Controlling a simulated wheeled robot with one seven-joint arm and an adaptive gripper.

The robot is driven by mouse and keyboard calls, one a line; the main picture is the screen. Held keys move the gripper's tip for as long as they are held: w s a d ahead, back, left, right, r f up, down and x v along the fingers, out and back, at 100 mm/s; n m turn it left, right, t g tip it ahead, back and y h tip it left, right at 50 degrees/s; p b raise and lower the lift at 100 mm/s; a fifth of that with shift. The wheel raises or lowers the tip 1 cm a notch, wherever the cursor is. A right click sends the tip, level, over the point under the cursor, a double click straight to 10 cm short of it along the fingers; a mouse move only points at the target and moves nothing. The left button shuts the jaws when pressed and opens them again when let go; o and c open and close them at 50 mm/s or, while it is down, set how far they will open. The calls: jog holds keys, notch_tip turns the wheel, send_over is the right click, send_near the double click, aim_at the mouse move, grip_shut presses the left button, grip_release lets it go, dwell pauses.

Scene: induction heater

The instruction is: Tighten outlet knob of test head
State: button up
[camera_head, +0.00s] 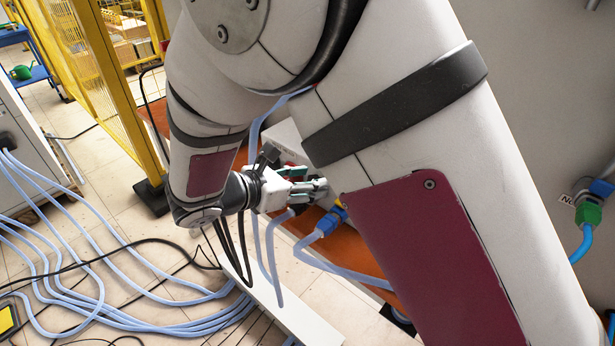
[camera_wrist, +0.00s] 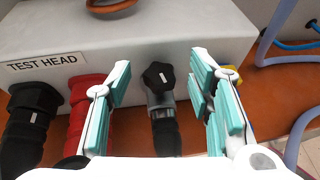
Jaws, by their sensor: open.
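The test head (camera_wrist: 200,38) is a pale grey box labelled "TEST HEAD" in the wrist view. A black knob with a small white mark (camera_wrist: 158,75) sits at its front, on a grey fitting above a black hose (camera_wrist: 166,135). I cannot read whether it is marked as the outlet. My gripper (camera_wrist: 161,72) is open, its teal-padded fingers on the left and right of the knob, with visible gaps on both sides. In the head view my gripper (camera_head: 312,187) is small and partly dark, and the knob cannot be made out there.
A red connector (camera_wrist: 86,95) and a black connector (camera_wrist: 32,105) stand left of the knob. A yellow part (camera_wrist: 240,82) shows behind the right finger. A blue-and-yellow connector (camera_head: 332,219) with a light-blue hose is near my gripper. Hoses (camera_head: 120,265) cover the floor.

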grip_shut()
jog(key=shift+w+a+m+g+h+p, duration=0.1)
jog(key=shift+m+g+h+p, duration=0.1)
jog(key=shift+m+g+h, duration=0.45)
jog(key=shift+w+a+m+g+h+p, duration=0.1)
jog(key=shift+m+g+h+p, duration=0.2)
jog(key=shift+m+g, duration=0.5)
grip_release()
jog(key=v, duration=1.2)
